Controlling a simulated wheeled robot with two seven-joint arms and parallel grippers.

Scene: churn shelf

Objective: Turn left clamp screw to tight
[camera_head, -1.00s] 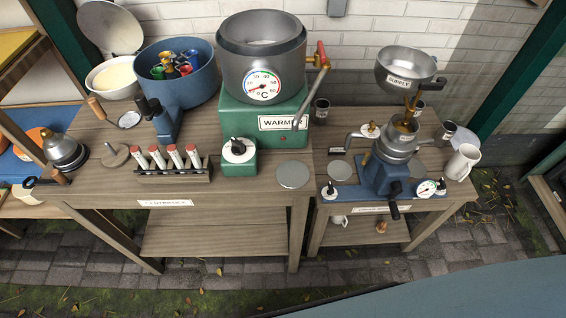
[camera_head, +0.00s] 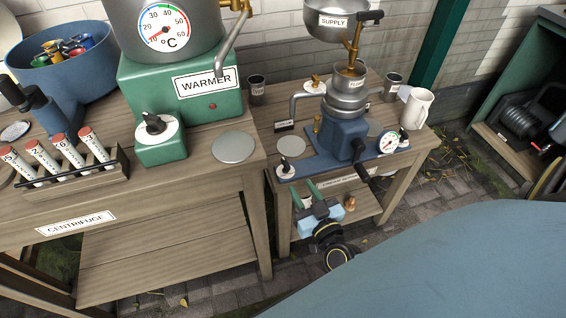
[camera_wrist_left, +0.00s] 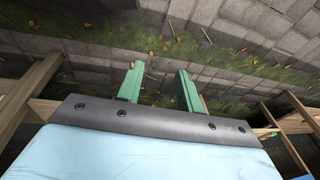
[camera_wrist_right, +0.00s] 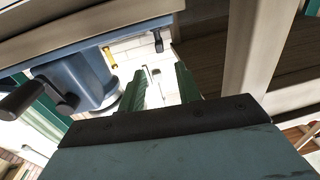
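The left clamp screw (camera_head: 287,168) appears to be a small dark knob on a white disc. It sits at the left end of the blue base (camera_head: 312,164) of the machine on the right table. A small dark knob (camera_wrist_right: 158,40), likely the same one, shows beyond my fingers in the right wrist view. My right gripper (camera_head: 306,190) is below and just right of it in the head view, in front of the table edge. Its green fingers (camera_wrist_right: 160,74) are apart and empty. My left gripper (camera_wrist_left: 160,72) is open and empty over paving, outside the head view.
A black crank handle (camera_head: 366,178) juts forward from the machine, right of my right gripper. A gauge (camera_head: 388,143) and white mug (camera_head: 417,108) are at the right end. The left table (camera_head: 225,174) holds the green warmer (camera_head: 150,78) and a tube rack (camera_head: 75,180).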

